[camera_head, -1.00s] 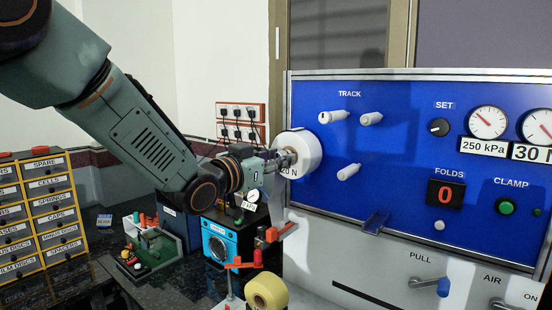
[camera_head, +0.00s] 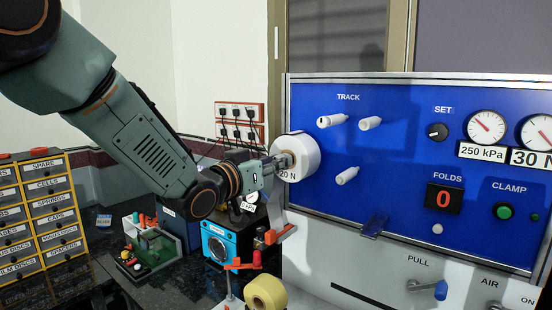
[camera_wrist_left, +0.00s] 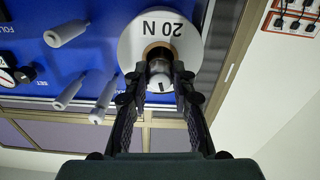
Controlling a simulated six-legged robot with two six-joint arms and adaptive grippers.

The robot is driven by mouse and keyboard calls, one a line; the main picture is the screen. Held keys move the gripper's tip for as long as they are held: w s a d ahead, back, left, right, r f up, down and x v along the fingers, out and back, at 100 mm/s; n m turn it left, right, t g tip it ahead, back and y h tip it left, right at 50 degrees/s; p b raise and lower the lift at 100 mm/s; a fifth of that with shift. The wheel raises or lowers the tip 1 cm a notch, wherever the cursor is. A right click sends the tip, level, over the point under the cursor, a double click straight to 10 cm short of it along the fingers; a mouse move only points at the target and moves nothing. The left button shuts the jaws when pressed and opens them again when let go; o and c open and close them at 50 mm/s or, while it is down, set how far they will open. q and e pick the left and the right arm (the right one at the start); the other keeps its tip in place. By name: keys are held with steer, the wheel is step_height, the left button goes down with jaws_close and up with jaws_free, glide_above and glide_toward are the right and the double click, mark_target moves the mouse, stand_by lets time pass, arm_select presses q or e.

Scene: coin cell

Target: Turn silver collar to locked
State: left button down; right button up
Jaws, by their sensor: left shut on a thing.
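The silver collar (camera_wrist_left: 158,62) sits at the hub of a white disc (camera_wrist_left: 130,40) marked "20 N". In the head view the white disc (camera_head: 308,155) stands at the left edge of the blue panel. My left gripper (camera_head: 284,163) reaches to the disc's hub from the left. In the left wrist view its two fingers (camera_wrist_left: 159,74) are on either side of the collar, shut on it. The fingers hide part of the collar, and I cannot read any lock mark. My right gripper is not in view.
The blue panel (camera_head: 400,215) carries several white track pegs (camera_head: 347,175), a SET knob (camera_head: 437,131) and gauges. Below the disc are a yellow roll (camera_head: 266,292) and a blue box (camera_head: 228,240). Drawers (camera_head: 50,205) stand at far left.

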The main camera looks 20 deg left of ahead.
arm_select(q)
steer(key=shift+n+p, duration=3.4)
steer(key=shift+n, duration=3.9)
steer(key=shift+f, duration=0.1)
steer(key=c, duration=1.5)
jaws_free()
steer(key=o, duration=0.4)
steer(key=shift+s+a, duration=0.2)
steer(key=shift+w, duration=0.1)
